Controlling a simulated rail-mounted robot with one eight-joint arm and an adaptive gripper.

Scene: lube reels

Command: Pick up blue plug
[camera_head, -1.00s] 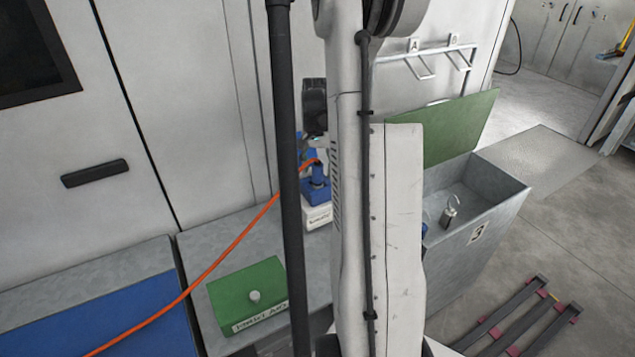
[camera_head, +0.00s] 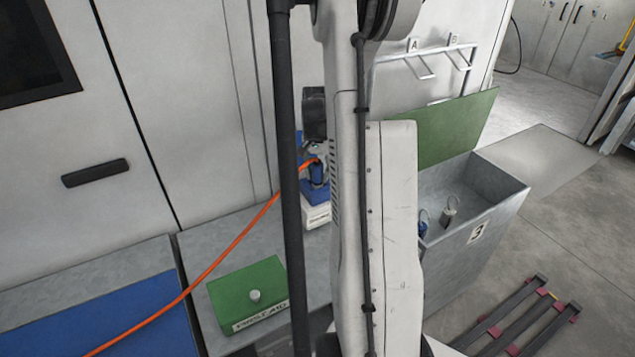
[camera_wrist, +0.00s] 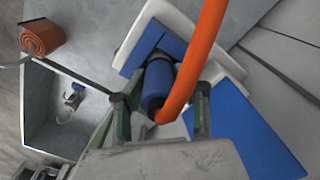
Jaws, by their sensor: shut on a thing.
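The blue plug (camera_head: 317,174) has an orange cable coming from its top. In the head view it stands upright at the blue socket block (camera_head: 315,194) on a white base; whether it is still seated cannot be told. In the wrist view the plug (camera_wrist: 157,84) lies between the fingers of my gripper (camera_wrist: 160,108), with the cable (camera_wrist: 196,62) curving past it. My gripper is shut on the plug. In the head view, my arm hides most of the gripper.
A grey bin (camera_head: 508,205) marked 3, with an open green lid (camera_head: 450,130), stands to the right and holds small items with wire loops. A green first aid box (camera_head: 248,290) sits on the grey bench. The orange cable runs down left across the blue panel (camera_head: 130,310).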

